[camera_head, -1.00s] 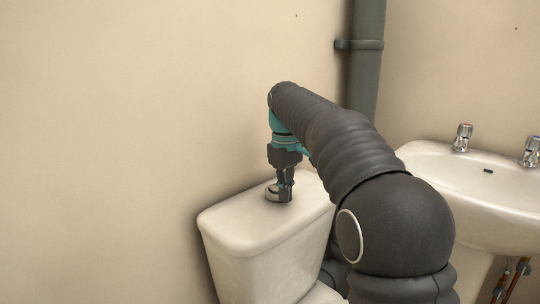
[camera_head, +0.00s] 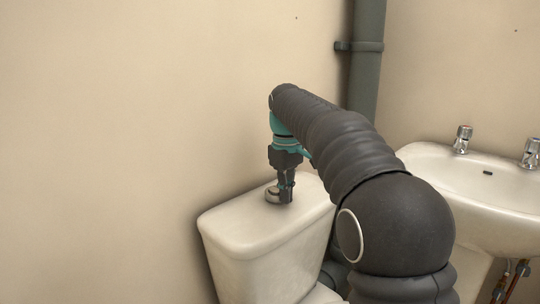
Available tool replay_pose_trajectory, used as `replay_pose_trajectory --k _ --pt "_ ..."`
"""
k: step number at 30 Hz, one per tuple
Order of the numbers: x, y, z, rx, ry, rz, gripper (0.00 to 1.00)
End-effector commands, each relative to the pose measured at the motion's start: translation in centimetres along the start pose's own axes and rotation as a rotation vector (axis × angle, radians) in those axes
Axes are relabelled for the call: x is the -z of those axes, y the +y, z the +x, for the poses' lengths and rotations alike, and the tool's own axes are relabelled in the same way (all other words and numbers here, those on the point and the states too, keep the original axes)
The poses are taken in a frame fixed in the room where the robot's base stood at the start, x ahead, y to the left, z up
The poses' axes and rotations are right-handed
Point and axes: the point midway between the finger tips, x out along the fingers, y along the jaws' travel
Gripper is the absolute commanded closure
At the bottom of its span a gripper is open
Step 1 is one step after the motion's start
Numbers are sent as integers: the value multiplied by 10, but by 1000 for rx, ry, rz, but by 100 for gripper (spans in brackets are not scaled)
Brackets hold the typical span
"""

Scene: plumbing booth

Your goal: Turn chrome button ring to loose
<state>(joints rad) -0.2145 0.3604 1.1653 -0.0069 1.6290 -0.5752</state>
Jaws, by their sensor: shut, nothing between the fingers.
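The chrome button ring (camera_head: 271,195) sits on top of the white cistern lid (camera_head: 240,226). Its right part is hidden behind my fingers. My gripper (camera_head: 286,200) points down from the end of my arm, with its fingertips at the right side of the ring, close to the lid. The fingers are together with nothing visible between them. I cannot tell whether the fingertips touch the ring.
A white basin (camera_head: 480,185) with two chrome taps (camera_head: 463,139) stands at the right. A grey vertical pipe (camera_head: 366,70) runs down the wall behind my arm. The wall left of the cistern is clear.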

Motion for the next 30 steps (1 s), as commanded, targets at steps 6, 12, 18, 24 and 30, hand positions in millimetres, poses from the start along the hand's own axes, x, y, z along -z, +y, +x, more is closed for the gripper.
replay_pose_trajectory --k 6,12,18,24,30 --pt "-1 3 -1 1 0 0 100" --pt "-2 6 -1 1 0 0 100" --pt "-3 10 -1 1 -1 1 100" --pt "-3 14 1 1 -2 1 100" --pt "-4 19 1 1 -2 1 100"
